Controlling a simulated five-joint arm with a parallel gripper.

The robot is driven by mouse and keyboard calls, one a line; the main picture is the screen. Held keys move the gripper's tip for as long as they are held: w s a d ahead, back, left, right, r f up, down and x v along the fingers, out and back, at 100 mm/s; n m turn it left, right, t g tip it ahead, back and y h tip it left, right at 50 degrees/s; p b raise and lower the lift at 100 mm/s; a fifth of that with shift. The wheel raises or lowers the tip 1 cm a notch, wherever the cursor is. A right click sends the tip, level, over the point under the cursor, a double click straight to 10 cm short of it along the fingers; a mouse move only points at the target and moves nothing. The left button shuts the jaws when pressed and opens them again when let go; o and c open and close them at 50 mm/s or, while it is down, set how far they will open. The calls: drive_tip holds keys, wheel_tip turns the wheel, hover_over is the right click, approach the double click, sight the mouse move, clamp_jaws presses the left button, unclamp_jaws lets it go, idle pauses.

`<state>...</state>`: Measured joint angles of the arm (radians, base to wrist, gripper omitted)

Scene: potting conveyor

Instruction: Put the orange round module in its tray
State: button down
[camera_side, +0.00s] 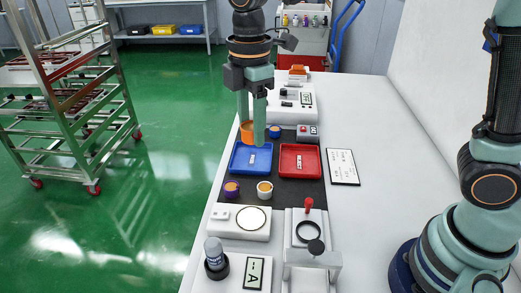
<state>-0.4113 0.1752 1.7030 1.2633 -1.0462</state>
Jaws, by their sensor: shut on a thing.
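My gripper (250,135) points down over the back left of the dark mat, with its two green fingers shut on the orange round module (246,130). The near finger hides part of the module. The module shows at the back edge of the blue tray (236,160); I cannot tell how high above the surface it is. The blue tray has a small white label, too small to read. The red tray (313,162) stands to its right, also with a white label. Both trays look empty apart from their labels.
A blue round piece (275,131) sits behind the trays. A purple cup (231,188) and a white cup (265,190) with orange tops stand in front. A grey device (307,134), a white sheet (342,167) and a press-like stand (312,255) are nearby.

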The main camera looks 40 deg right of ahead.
drive_tip(key=w+d+f, duration=0.1)
drive_tip(key=w+d, duration=0.5)
drive_tip(key=d, duration=0.4)
hover_over(291, 161)
wheel_tip(291, 161, down, 16)
drive_tip(key=shift+f, duration=2.55)
drive_tip(key=c, duration=0.6)
unclamp_jaws()
drive_tip(key=shift+f, duration=0.1)
